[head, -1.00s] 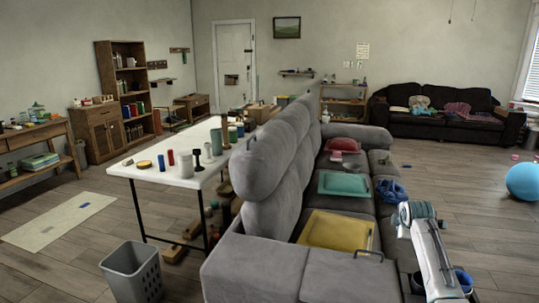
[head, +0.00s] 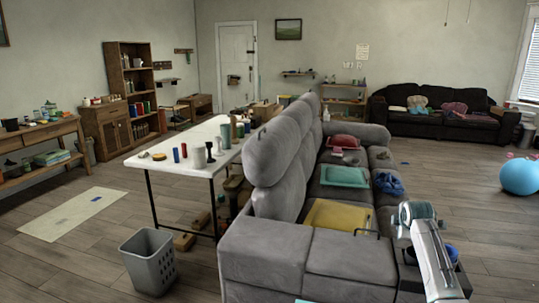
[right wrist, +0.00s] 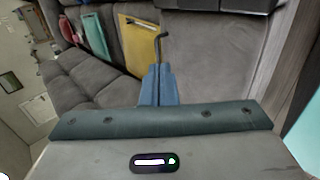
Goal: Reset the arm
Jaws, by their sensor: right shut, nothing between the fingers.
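My right arm (head: 430,255) comes in at the lower right of the head view, over the near end of the grey sofa. Its gripper cannot be made out there. In the right wrist view my right gripper (right wrist: 158,75) has its two blue fingers together, with nothing between them. A thin dark bent rod (right wrist: 162,42) shows just beyond the fingertips, over the sofa seat; I cannot tell whether they touch. My left gripper is out of view.
The grey sofa (head: 262,250) holds a yellow tray (head: 336,214), a teal tray (head: 345,176) and a red one (head: 344,142). A white table (head: 190,170) with cups stands left of it. A grey bin (head: 148,262) stands on the floor; open floor lies to the right.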

